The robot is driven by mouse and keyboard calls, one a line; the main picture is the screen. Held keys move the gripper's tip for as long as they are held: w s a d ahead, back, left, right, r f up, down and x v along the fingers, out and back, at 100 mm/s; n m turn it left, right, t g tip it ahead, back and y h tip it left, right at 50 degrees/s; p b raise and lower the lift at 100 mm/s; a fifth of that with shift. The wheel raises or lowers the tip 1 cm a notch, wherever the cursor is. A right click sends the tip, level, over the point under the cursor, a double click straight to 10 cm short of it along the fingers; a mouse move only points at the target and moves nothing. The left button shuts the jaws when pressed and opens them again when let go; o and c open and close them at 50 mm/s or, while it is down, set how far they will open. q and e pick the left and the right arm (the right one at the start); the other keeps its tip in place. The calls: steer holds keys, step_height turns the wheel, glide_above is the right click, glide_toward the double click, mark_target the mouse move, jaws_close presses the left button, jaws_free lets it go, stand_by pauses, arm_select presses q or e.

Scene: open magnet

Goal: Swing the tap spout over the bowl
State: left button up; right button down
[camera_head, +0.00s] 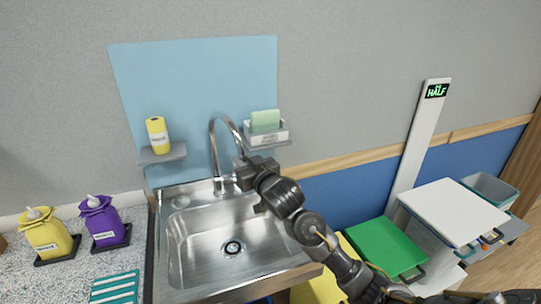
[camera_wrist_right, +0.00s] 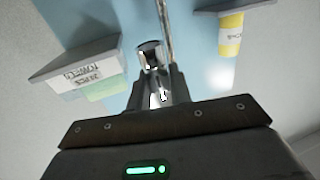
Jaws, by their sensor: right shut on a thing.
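The chrome tap (camera_head: 214,150) stands at the back edge of the steel sink, and its curved spout arches up and over to the right. The sink bowl (camera_head: 207,262) is empty, with a round drain in its floor. My right gripper (camera_head: 240,168) is at the down-turned end of the spout, above the back right part of the sink. In the right wrist view, my right gripper (camera_wrist_right: 160,88) is shut on the shiny spout end (camera_wrist_right: 150,55). The gripper partly hides the spout end in the head view. My left gripper is not in view.
A wall shelf (camera_head: 163,155) with a yellow bottle is left of the tap. A holder (camera_head: 268,135) with a green block is close to my right gripper. Yellow (camera_head: 45,235) and purple (camera_head: 102,222) containers stand left of the sink. Bins stand at right.

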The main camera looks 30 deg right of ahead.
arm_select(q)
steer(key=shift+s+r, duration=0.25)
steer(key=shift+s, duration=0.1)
arm_select(e)
steer(key=a, duration=0.6)
steer(key=shift+s, duration=0.1)
steer(key=c, duration=1.3)
jaws_free()
steer(key=shift+a, duration=0.1)
